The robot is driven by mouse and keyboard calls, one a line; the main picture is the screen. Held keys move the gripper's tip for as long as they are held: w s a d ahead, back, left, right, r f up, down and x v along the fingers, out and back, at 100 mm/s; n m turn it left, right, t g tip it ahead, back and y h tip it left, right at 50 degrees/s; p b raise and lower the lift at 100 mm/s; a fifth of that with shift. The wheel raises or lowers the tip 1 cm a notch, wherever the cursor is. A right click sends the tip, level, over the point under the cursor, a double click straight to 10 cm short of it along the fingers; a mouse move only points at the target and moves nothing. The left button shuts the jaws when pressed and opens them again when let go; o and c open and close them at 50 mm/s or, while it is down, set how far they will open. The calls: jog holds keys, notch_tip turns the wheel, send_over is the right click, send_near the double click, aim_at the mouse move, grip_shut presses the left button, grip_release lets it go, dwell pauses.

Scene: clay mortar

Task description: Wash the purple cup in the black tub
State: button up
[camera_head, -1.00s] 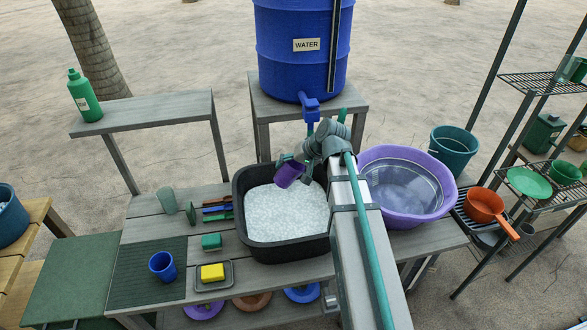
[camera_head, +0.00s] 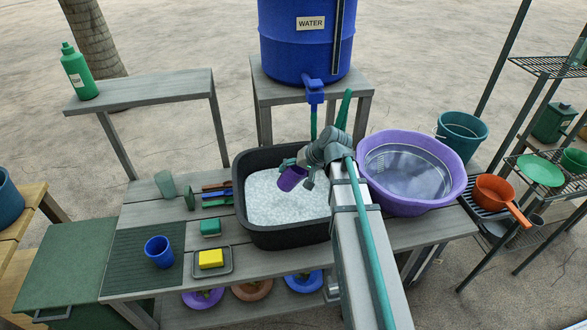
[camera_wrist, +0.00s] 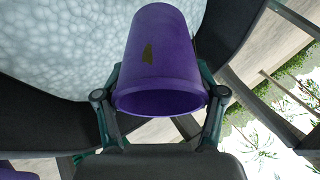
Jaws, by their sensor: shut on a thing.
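The purple cup (camera_head: 291,178) is held tilted over the black tub (camera_head: 288,238), near its back. White foamy suds fill the tub. My gripper (camera_head: 303,166) is shut on the cup. In the wrist view my gripper (camera_wrist: 160,98) has one finger on each side of the cup (camera_wrist: 160,50), near its rim. A small dark brownish patch shows on the cup's wall there. I cannot tell whether the cup touches the suds. The cup's inside is mostly hidden.
A purple basin (camera_head: 432,200) of water stands right of the tub. A yellow sponge (camera_head: 211,258), green block (camera_head: 211,227), several brushes (camera_head: 216,196) and a blue cup (camera_head: 159,252) lie to the left. The water barrel's blue tap (camera_head: 314,92) is behind the tub.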

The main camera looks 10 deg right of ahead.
jog(key=shift+f+b, duration=2.8)
jog(key=shift+f, duration=2.4)
jog(key=shift+w+a, duration=0.1)
jog(key=shift+a, duration=0.65)
jog(key=shift+d, duration=1.55)
jog(key=shift+a, duration=1.6)
jog(key=shift+d, duration=0.15)
